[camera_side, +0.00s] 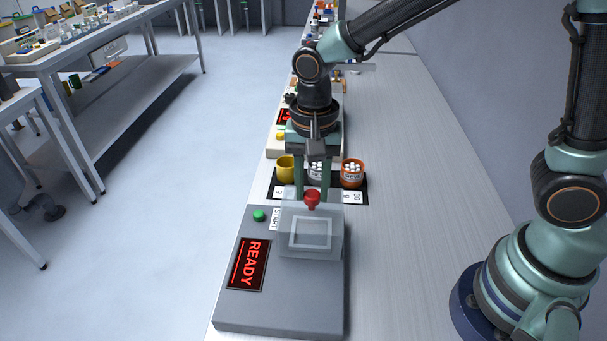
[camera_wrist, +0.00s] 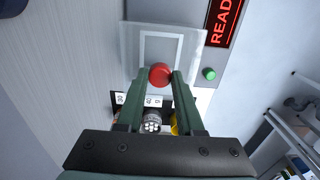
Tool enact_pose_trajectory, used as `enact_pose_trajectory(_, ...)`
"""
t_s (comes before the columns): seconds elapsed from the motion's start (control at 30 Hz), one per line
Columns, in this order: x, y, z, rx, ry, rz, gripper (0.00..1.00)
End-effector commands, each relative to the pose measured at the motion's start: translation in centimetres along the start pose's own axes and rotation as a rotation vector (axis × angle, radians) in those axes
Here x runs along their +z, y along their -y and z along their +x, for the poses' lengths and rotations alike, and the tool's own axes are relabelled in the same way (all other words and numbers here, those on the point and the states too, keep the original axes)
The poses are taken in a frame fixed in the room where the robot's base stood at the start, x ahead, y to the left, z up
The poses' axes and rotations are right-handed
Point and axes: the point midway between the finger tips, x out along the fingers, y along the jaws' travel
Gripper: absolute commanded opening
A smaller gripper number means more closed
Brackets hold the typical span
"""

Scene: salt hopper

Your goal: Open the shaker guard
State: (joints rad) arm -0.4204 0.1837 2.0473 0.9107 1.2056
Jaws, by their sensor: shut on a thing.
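The shaker guard (camera_side: 325,246) is a clear, box-like cover on the grey shaker (camera_side: 290,310). It appears to be down over a pale square frame, which shows through it. Its red knob (camera_side: 312,204) stands at the edge nearest my gripper (camera_side: 312,196). In the wrist view, the clear guard (camera_wrist: 133,50) shows beyond the fingers, and the red knob (camera_wrist: 160,74) sits between the fingertips of my gripper (camera_wrist: 161,78). My gripper is shut on the knob, with a green finger on each side. My fingers partly hide the cups behind.
A green START button (camera_side: 259,215) and a red READY display (camera_side: 248,264) are on the shaker's left. A black tray (camera_side: 270,188) behind holds a yellow cup (camera_side: 286,167), a cup of white pieces (camera_side: 317,170) and an orange cup (camera_side: 352,174). The bench right is clear.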

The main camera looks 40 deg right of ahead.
Motion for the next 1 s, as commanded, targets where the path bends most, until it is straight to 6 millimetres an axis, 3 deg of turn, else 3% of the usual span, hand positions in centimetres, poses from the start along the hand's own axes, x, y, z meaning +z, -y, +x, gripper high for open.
enact_pose_trajectory(0.47, 0.7, 0.0, -0.2, -0.001, 0.0, -0.002, 0.0)
enact_pose_trajectory(0.8, 8.5, 0.1, -0.2, -0.002, 0.0, -0.008, 0.0)
enact_pose_trajectory(1.0, 11.3, 0.1, -0.2, -0.002, 0.0, -0.003, 0.0)
